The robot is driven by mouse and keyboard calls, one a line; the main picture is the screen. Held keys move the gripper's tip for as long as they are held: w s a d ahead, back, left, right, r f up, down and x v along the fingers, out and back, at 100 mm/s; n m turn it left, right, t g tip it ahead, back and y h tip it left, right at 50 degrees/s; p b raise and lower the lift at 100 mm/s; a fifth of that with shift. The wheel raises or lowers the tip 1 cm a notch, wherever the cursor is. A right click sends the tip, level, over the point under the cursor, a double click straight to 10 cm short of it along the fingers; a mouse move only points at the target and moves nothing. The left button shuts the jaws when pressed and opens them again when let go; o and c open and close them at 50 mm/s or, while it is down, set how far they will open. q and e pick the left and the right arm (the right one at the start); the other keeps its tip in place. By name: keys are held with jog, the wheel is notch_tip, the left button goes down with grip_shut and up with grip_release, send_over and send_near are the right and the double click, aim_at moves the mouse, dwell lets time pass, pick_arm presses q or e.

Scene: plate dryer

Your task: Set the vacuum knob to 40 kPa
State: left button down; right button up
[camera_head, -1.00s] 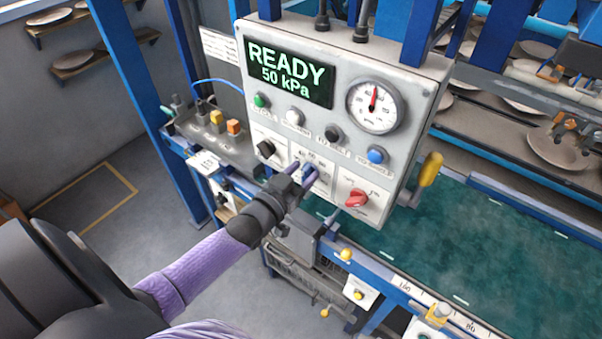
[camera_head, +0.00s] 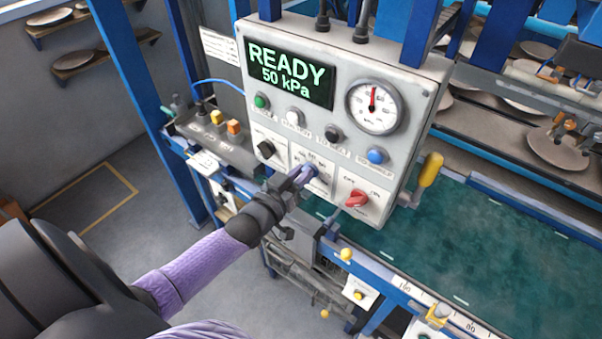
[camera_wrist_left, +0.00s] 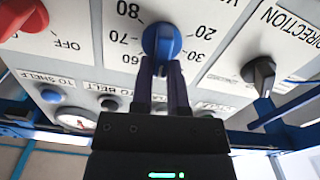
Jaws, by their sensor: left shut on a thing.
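The blue vacuum knob (camera_wrist_left: 161,41) sits on the white panel plate, ringed by printed numbers. In the wrist view 80, 70, 60, 30 and 20 are readable; the part of the scale between 60 and 30 is hidden behind my fingers. My left gripper (camera_head: 303,174) is shut on this knob, and its two purple fingers also show in the left wrist view (camera_wrist_left: 164,72). In the head view the fingers largely cover the knob (camera_head: 312,169). The green display (camera_head: 290,74) reads READY, 50 kPa. My right gripper is not in view.
A black knob (camera_head: 265,149) is left of the vacuum knob and a red knob (camera_head: 356,198) is right of it. Coloured buttons and a round gauge (camera_head: 374,107) sit above. A yellow handle (camera_head: 430,169) sticks out at the panel's right.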

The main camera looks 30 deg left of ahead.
pick_arm(q)
jog(key=n, duration=0.5)
jog(key=shift+a+f+n+b, duration=0.2)
jog(key=shift+a+n+b, duration=0.1)
jog(key=shift+a, duration=0.05)
dwell(0.3)
jog(key=c, duration=0.6)
grip_release()
jog(key=s, duration=1)
jog(key=shift+a, duration=0.4)
jog(key=shift+f, duration=0.1)
